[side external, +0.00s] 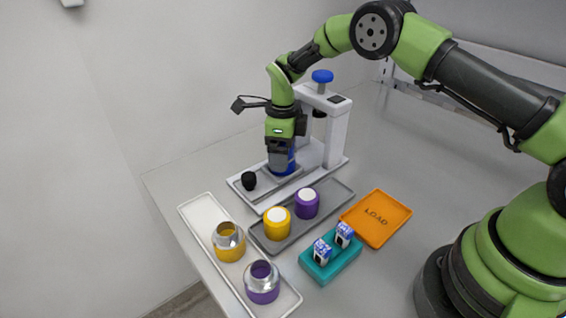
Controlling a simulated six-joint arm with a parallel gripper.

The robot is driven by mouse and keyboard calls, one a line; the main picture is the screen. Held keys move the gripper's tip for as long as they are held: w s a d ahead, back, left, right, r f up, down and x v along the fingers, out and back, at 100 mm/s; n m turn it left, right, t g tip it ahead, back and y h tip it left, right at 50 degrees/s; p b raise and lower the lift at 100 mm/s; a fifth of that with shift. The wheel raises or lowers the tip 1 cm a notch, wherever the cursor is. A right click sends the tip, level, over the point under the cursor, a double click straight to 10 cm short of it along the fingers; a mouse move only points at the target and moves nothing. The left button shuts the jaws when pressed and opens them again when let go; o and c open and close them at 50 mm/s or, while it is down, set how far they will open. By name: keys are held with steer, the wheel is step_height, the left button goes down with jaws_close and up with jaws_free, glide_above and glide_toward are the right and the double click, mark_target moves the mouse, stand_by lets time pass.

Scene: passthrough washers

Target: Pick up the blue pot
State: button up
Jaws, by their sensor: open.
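The blue pot (291,163) stands on the base of the white press, partly hidden behind my gripper. My gripper (279,163) points down right at the pot, with its fingers around or just in front of it. The jaws are open. I cannot tell from this view whether the fingers touch the pot.
The white press (335,135) with a blue knob (322,76) rises close behind my gripper. A black knob (249,181) is on its base. A grey tray (334,194) holds yellow and purple pots; a white tray (197,211), teal block (329,264) and orange LOAD tray (391,232) lie nearer.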

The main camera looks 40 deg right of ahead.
steer(key=c, duration=1.2)
steer(key=shift+r, duration=6.55)
